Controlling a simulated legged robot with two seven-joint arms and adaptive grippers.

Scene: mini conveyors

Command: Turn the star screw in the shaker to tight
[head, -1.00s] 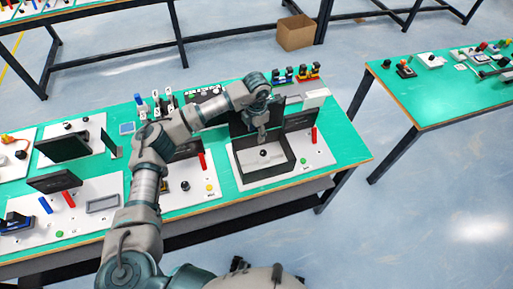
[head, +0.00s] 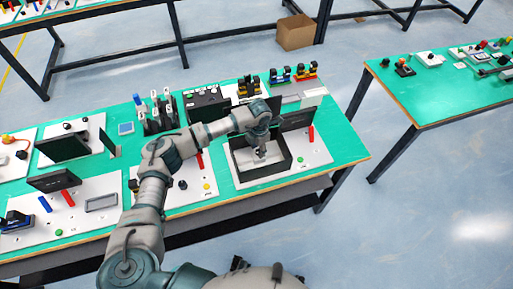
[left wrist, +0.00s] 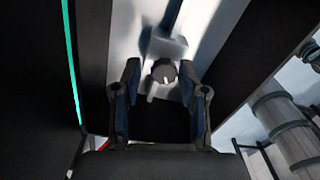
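The shaker (head: 268,179) is a black open-topped box with a light floor, on a white panel near the right end of the green table. My left gripper (head: 260,152) points down into it and hides the star screw in the head view. In the left wrist view, the star screw (left wrist: 163,71) is a dark round knob on the light floor. The open fingers of my left gripper (left wrist: 159,68) stand either side of it, with gaps; I cannot tell how far above it they are. My right gripper is not in view.
Dark upright screens (head: 296,120) stand behind the shaker. A red handle (head: 311,133) and a green button (head: 300,159) are to its right. A panel with a yellow button (head: 206,186) lies to its left.

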